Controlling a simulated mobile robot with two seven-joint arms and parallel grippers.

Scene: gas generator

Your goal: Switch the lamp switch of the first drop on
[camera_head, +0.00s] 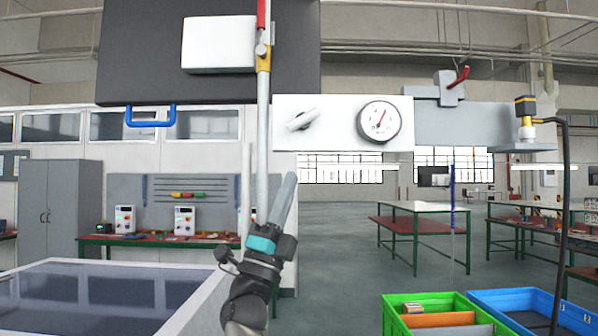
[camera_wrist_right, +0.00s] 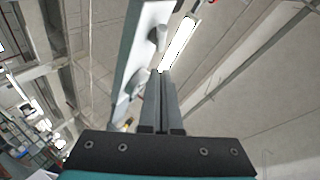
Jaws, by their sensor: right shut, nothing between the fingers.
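A white panel (camera_head: 340,139) hangs above the middle in the head view. It carries a grey-white turning knob (camera_head: 301,120), tilted with its right end higher, and a round gauge (camera_head: 379,122) to its right. I see no label that marks the lamp switch. My right gripper (camera_head: 290,178) points up below the knob, apart from it in the picture. Its fingers are shut and empty; they also show in the right wrist view (camera_wrist_right: 161,74), with the pale panel (camera_wrist_right: 134,50) beyond them. My left gripper is not in view.
A grey pipe (camera_head: 263,140) with a red handle runs down left of the panel. A dark box (camera_head: 145,50) with a blue handle hangs at upper left. A red-handled valve (camera_head: 450,88) is at right. Green (camera_head: 388,318) and blue (camera_head: 530,296) bins stand at lower right.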

